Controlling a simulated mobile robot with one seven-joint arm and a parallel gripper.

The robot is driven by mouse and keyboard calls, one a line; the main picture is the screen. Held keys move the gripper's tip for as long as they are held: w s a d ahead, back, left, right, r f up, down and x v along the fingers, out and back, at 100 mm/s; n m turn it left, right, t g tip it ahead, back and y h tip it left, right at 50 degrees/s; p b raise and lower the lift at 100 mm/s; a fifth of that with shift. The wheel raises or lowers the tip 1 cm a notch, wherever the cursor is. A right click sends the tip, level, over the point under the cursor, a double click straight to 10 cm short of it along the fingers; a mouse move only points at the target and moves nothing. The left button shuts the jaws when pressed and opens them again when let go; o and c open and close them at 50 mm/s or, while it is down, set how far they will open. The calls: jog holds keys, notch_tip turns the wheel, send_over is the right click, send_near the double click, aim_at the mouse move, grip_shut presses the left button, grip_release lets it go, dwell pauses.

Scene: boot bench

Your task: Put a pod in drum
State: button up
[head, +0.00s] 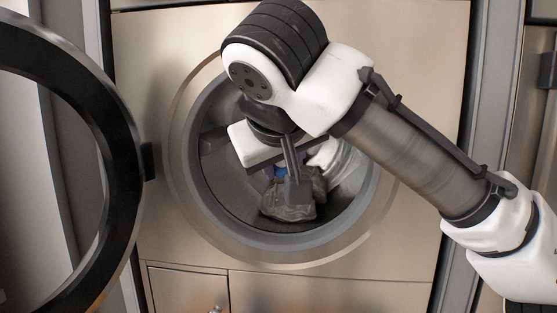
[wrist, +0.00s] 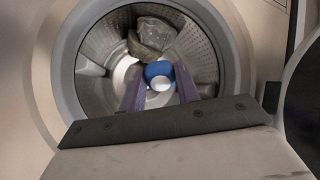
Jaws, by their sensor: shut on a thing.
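A small blue and white pod (wrist: 159,76) is held between the two fingers of my gripper (wrist: 160,88) in the wrist view. In the head view my gripper (head: 297,185) reaches into the round opening of the washer, and a bit of the blue pod (head: 281,171) shows behind a finger. The steel drum (wrist: 112,52) surrounds the pod in the wrist view. A crumpled grey-green cloth (wrist: 152,36) lies in the drum, and it also shows below my gripper in the head view (head: 288,203). My gripper hides part of the drum in the head view.
The washer's round door (head: 125,155) stands open at the left. The grey rim (head: 290,244) of the opening surrounds my gripper closely. A small cabinet panel (head: 188,290) is at the lower left.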

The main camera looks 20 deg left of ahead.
jog(key=w+a+f+p, duration=0.2)
jog(key=w, duration=0.7)
jog(key=w+a+f+p, duration=0.2)
jog(key=w, duration=0.7)
jog(key=shift+w, duration=0.25)
jog(key=o, duration=1)
